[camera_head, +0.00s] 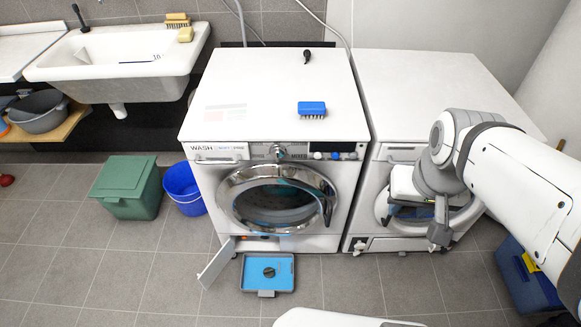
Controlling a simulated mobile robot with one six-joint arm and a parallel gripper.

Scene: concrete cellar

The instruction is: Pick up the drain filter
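I cannot tell for certain which thing is the drain filter. A small dark round object (269,271) lies in the shallow blue tray (284,284) on the floor before the left washing machine. A small black piece with a thicker end (307,56) lies on top of that machine, near its back edge. The low service flap (216,263) of the machine stands open, with a bit of orange showing in the opening beside it. My gripper (440,232) hangs in front of the right machine, pointing down, well to the right of the tray. Its fingers are too unclear to judge.
A blue brush (312,109) lies on the left machine (240,75). A green bin (126,188) and a blue bucket (184,190) stand left of it. A blue box (528,280) stands at the far right. The tiled floor around the tray is mostly clear.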

